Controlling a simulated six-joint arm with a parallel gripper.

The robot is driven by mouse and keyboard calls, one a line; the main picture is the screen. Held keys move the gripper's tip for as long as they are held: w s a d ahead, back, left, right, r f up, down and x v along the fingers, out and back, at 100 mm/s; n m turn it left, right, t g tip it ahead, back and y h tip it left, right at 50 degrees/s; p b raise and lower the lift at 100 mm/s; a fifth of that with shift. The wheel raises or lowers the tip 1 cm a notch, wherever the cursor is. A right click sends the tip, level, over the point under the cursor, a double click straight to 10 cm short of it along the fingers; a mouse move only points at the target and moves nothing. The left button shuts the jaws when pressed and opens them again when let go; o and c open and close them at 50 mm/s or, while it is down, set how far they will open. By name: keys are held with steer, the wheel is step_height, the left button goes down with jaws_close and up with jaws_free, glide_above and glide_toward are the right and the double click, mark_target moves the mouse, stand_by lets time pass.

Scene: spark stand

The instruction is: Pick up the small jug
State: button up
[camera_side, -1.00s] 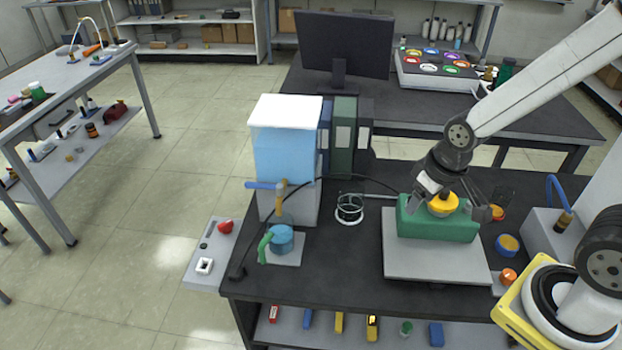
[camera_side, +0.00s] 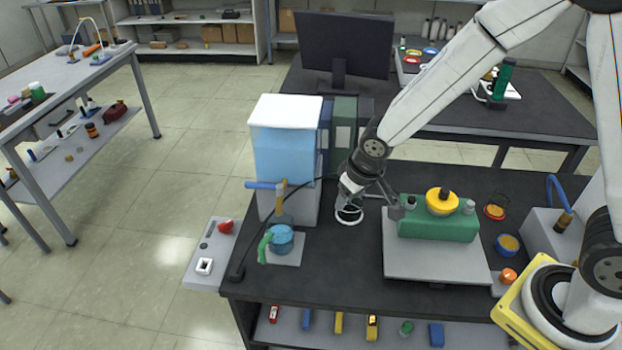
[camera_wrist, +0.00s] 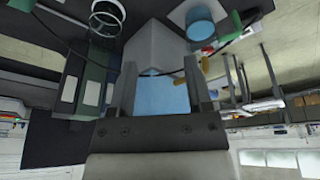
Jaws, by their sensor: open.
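The small jug (camera_side: 281,239) is blue with a green handle on its left side. It stands upright on a light pad under the tap at the front of the water tank, near the left end of the dark bench. In the wrist view the jug (camera_wrist: 200,20) shows near the top, right of centre. My gripper (camera_side: 372,203) is open and empty. It is right of the jug and apart from it, by the glass vessel, left of the green block. Its two fingers also show in the wrist view (camera_wrist: 158,72), with nothing between them.
The water tank (camera_side: 284,153) stands behind the jug, its tap (camera_side: 266,186) above it. A glass vessel (camera_side: 349,214) is close to my gripper. A green block (camera_side: 437,225) with a yellow knob sits on a grey plate at right. Binders (camera_side: 343,135) stand behind.

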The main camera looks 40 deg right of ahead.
steer(key=w+a+f, duration=0.5)
steer(key=w+a, duration=0.1)
steer(key=a, duration=0.2)
steer(key=n+t+y, duration=0.1)
glide_above(264, 253)
steer(key=s, duration=0.2)
step_height(264, 253, down, 6)
steer(key=shift+s+d+f, duration=0.15)
steer(key=shift+d, duration=0.2)
steer(key=shift+x, duration=1.25)
steer(key=shift+x, duration=2.65)
steer(key=shift+a, duration=0.15)
jaws_close()
